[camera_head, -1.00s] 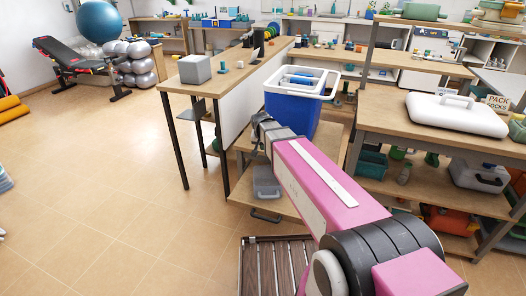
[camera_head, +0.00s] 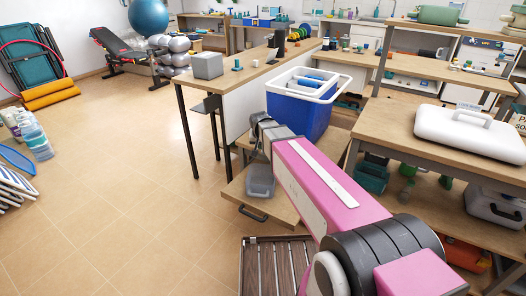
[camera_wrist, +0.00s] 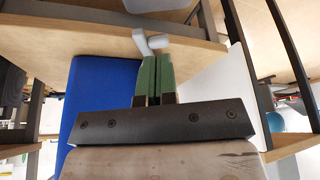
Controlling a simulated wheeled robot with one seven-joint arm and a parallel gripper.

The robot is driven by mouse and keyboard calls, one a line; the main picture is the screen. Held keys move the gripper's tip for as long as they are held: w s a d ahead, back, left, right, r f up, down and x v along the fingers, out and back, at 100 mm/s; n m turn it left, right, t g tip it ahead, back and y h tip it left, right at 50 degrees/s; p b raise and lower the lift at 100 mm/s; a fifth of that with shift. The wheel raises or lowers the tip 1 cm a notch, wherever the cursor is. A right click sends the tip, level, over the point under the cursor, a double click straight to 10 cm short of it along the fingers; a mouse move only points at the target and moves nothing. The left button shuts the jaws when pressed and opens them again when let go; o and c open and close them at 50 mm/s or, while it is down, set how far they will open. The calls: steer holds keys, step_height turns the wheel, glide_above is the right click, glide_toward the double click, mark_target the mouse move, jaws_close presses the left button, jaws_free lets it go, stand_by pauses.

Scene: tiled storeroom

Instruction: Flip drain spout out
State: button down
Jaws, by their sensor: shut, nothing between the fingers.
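The blue cooler (camera_head: 300,114) with a white rim and handle stands on a wooden shelf in the head view. Its blue side (camera_wrist: 100,85) fills the left of the wrist view. A small pale grey bent piece (camera_wrist: 150,43), perhaps the drain spout, shows at the fingertips in the wrist view; I cannot tell whether the fingers touch it. My gripper (camera_wrist: 157,55) has its green fingers together and looks empty. In the head view my gripper (camera_head: 259,122) is beside the cooler's left end, partly hidden by my wrist.
A grey box (camera_head: 261,181) sits on the lower board below my arm. A white case (camera_head: 468,132) lies on the right bench. A slatted wooden piece (camera_head: 272,266) is low in front. Tiled floor (camera_head: 120,190) is open to the left.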

steer(key=w+f, duration=0.7)
steer(key=f, duration=0.2)
steer(key=shift+w+d, duration=0.3)
steer(key=shift+w+a, duration=0.1)
steer(key=shift+a, duration=0.05)
steer(key=shift+w+a+m, duration=0.1)
steer(key=shift+a+m, duration=0.1)
steer(key=shift+m, duration=0.2)
